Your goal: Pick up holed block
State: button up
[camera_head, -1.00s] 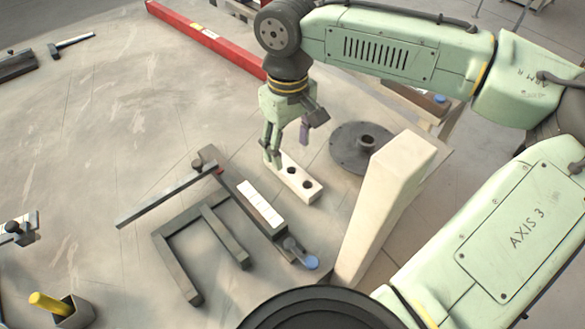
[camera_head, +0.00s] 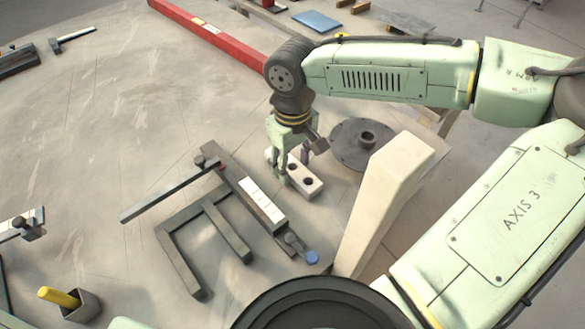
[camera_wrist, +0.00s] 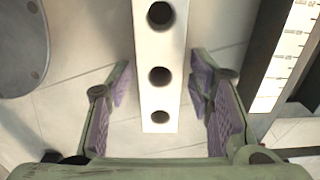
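The holed block (camera_head: 306,185) is a pale bar with round dark holes along its top, lying on the work surface. In the wrist view the block (camera_wrist: 158,98) runs down the middle between my two fingers, with three holes visible. My gripper (camera_wrist: 160,100) is open, its purple-padded fingers on either side of the block with a visible gap on each side. In the head view my gripper (camera_head: 292,170) is over the far part of the block and hides some of it. I cannot tell the exact height of the fingertips.
A dark frame with a white scale (camera_head: 262,203) stands close left of the block. A dark round flange (camera_head: 350,155) lies behind it to the right. A red beam (camera_head: 215,40) lies at the back.

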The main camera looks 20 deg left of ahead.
grip_shut()
dwell(0.4)
dwell(0.4)
